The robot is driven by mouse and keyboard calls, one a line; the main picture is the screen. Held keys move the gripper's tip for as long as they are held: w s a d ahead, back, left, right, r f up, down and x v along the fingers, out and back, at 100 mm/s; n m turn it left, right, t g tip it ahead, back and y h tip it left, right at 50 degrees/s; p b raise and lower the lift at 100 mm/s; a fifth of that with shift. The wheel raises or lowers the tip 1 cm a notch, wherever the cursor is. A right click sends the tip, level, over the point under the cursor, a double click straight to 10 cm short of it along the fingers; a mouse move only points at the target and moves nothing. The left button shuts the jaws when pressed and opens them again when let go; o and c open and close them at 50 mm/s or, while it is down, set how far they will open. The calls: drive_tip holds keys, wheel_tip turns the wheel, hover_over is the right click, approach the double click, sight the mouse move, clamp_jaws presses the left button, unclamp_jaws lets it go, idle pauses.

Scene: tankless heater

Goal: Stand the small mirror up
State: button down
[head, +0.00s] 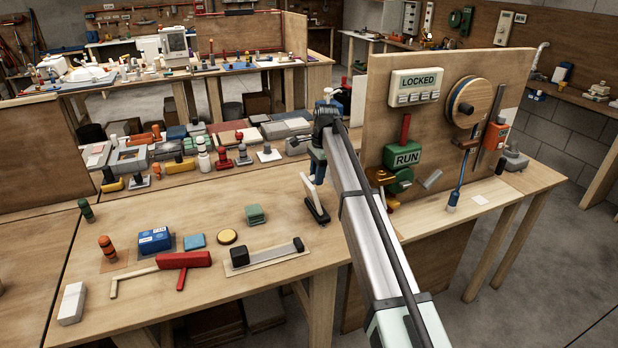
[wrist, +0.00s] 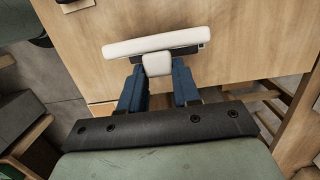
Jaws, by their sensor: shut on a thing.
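The small mirror appears to be the white-edged plate (head: 313,197) at the right end of the near bench, tilted under my gripper (head: 318,172). In the wrist view, a long white bar (wrist: 150,44) with a dark underside and a short white tab (wrist: 157,64) shows at the fingertips. My gripper (wrist: 158,78) has its two blue fingers on either side of the tab, shut on it. The mirror's reflecting face is not clearly visible. Its lower end is close to the bench top; I cannot tell if it touches.
A grey strip with black blocks (head: 267,253), a green block (head: 255,214) and a yellow disc (head: 228,236) lie left of the mirror. A red mallet-like tool (head: 184,260) lies nearer. An upright wooden panel (head: 385,135) with fittings stands right. Bare bench (head: 285,212) lies beside the mirror.

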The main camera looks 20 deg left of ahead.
drive_tip(key=shift+w+d+f+g+y, duration=0.1)
drive_tip(key=shift+w+d+g+y, duration=0.5)
drive_tip(key=shift+w, duration=0.05)
drive_tip(key=c, duration=0.8)
unclamp_jaws()
drive_tip(key=v, duration=0.7)
drive_tip(key=shift+r, duration=0.25)
drive_tip(key=shift+w+d, duration=0.1)
drive_tip(key=shift+c, duration=0.2)
